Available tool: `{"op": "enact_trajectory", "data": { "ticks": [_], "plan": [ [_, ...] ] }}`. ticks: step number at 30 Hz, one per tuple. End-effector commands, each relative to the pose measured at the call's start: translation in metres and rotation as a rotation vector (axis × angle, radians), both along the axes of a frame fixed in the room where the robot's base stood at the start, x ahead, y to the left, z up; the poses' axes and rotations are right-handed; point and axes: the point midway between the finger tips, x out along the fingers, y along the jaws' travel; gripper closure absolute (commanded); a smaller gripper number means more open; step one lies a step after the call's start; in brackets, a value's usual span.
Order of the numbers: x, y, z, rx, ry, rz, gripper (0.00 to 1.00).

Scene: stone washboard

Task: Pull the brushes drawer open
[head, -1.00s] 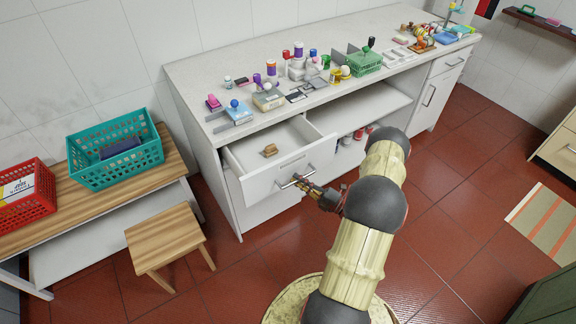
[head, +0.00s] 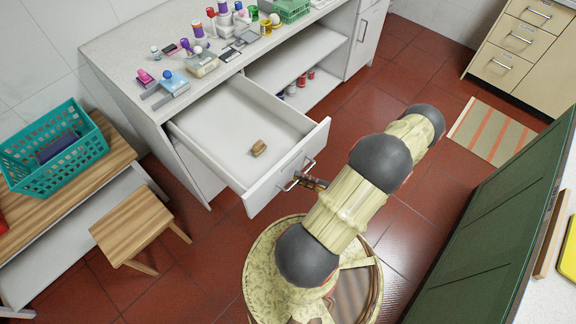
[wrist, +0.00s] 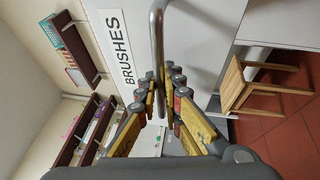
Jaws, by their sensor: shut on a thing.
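The brushes drawer (head: 240,177) is white and stands well out from the cabinet in the head view. In the wrist view the drawer front (wrist: 190,40) carries a label (wrist: 114,48) reading "BRUSHES". The metal bar handle (wrist: 157,35) passes between the fingers of my gripper (wrist: 160,95). My gripper is shut on the handle. In the head view my gripper (head: 312,183) is at the drawer front, partly hidden by my arm.
The countertop (head: 125,50) holds several bottles and small items. A wooden stool (head: 130,225) stands left of the drawer, and a bench with a teal basket (head: 55,150) is beyond it. A green cabinet (head: 480,230) is at the right. Red floor lies in front of the drawer.

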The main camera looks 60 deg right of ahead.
Motion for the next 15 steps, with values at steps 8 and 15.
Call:
{"op": "enact_trajectory", "data": {
  "ticks": [8, 15],
  "plan": [
    [-0.031, 0.007, -0.001, 0.000, 0.003, 0.000, 1.00],
    [-0.037, 0.009, -0.001, 0.000, 0.003, 0.002, 1.00]
  ]
}}
